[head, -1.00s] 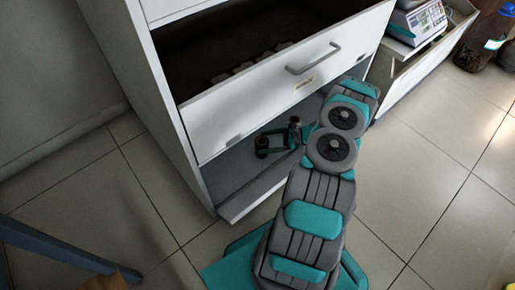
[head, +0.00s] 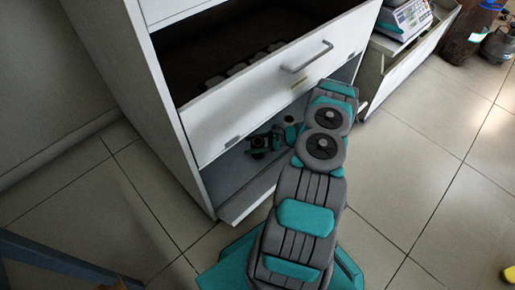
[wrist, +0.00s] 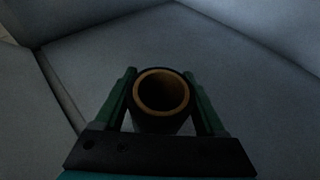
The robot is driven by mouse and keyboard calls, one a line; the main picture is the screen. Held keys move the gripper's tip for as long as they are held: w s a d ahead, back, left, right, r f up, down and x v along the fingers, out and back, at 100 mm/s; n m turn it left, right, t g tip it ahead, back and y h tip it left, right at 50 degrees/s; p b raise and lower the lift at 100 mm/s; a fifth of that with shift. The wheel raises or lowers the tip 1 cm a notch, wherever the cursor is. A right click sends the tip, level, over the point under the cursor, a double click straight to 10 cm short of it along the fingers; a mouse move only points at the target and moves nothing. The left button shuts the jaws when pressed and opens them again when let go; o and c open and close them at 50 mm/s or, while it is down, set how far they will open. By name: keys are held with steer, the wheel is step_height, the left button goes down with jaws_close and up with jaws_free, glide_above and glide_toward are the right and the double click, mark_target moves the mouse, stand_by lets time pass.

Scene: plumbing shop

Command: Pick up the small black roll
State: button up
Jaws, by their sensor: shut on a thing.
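The small black roll (wrist: 161,118) is between the two green fingers of my gripper (wrist: 160,75) in the wrist view. Its open end, with a tan inner ring, faces the camera. A finger lies against each side, and my gripper is shut on it. In the head view my gripper (head: 268,143) is inside the low open compartment of the white cabinet, under the drawer. The roll (head: 258,143) shows there as a small dark shape. I cannot tell whether it still touches the compartment floor.
The white cabinet's drawer (head: 265,95) is pulled out above my gripper and holds some pale items. The compartment has a grey floor (head: 228,178) and a front edge. A scale (head: 402,18) stands on a unit at the right.

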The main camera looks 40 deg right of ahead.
steer(key=c, duration=0.8)
steer(key=shift+r, duration=0.1)
